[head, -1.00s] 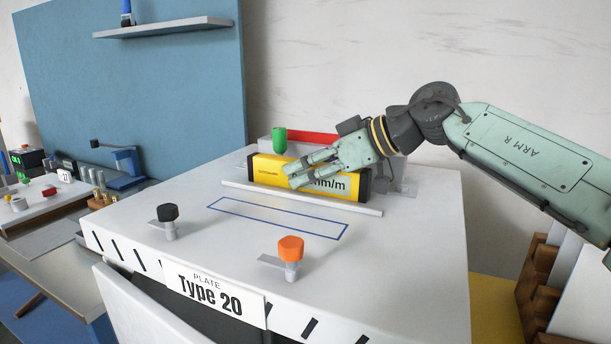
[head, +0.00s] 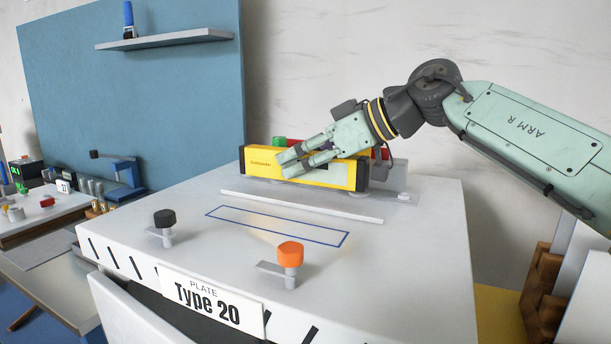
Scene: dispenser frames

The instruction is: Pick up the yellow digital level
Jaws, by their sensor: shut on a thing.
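The yellow digital level (head: 262,161) is a long bar with black ends, in the middle of the head view. My gripper (head: 285,167) reaches in from the right and is shut on the level, its fingers lying across the front face. The level is raised a little above the white plate table (head: 400,230), behind the thin grey ledge. My fingers hide much of its middle.
A green knob (head: 279,141) and a red part stand close behind the level. A blue-outlined rectangle (head: 276,226) is empty in front of the ledge (head: 300,207). Black (head: 164,219) and orange (head: 290,255) knobs stand near the front edge.

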